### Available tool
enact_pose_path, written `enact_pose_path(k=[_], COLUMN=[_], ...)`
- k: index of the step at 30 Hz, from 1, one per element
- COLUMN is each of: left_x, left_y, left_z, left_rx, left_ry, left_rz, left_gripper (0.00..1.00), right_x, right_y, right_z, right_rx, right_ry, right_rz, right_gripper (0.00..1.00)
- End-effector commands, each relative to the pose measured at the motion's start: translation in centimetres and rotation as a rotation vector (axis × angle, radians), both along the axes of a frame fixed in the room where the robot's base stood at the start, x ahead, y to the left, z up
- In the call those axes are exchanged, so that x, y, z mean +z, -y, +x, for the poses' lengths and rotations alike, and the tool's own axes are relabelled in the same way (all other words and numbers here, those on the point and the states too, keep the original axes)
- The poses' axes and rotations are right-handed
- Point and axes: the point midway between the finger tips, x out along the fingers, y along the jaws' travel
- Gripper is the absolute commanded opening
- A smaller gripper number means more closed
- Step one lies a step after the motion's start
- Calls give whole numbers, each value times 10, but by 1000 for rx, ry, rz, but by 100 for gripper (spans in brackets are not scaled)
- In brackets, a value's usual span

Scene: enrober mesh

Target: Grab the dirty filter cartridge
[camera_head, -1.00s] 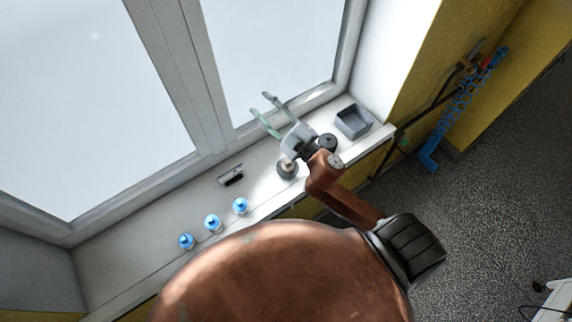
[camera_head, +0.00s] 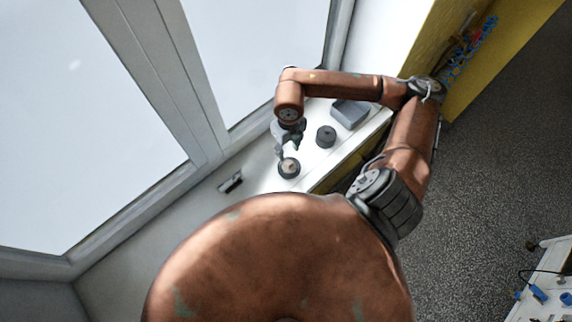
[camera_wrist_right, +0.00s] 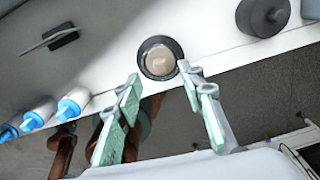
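The dirty filter cartridge appears to be the round dark cup (camera_head: 289,168) with a brownish centre, standing on the white window sill. In the right wrist view the cartridge (camera_wrist_right: 160,59) lies just beyond the fingertips, its top facing the camera. My right gripper (camera_head: 289,149) points down beside it in the head view. In the right wrist view the right gripper (camera_wrist_right: 158,76) is open, with its two green-padded fingers spread and nothing between them. Contact with the cartridge cannot be made out. My left gripper is not in view.
A dark round knobbed piece (camera_head: 326,136) stands right of the cartridge, with a grey tray (camera_head: 349,114) beyond it. A small black-and-silver item (camera_head: 230,183) lies to the left. The window is behind.

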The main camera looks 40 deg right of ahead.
Motion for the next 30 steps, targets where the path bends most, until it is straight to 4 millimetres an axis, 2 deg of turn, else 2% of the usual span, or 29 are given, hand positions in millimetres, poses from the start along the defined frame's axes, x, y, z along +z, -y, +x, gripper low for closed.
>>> enact_pose_path(k=[7, 13, 18, 26, 30], left_x=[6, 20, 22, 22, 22], left_y=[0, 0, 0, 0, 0], left_z=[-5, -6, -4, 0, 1], left_rx=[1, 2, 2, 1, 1], left_ry=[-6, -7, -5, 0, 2], left_rz=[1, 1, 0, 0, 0], left_gripper=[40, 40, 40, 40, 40], right_x=[-25, -52, -71, -75, -74], right_y=[1, -2, -3, -3, -3], right_z=[-3, -11, -9, -8, -8], right_rx=[-2, 0, 1, 3, 3], right_ry=[-5, -7, -5, -3, -3], right_rz=[-3, -2, -1, -1, -1], right_gripper=[36, 36, 36, 36, 27])
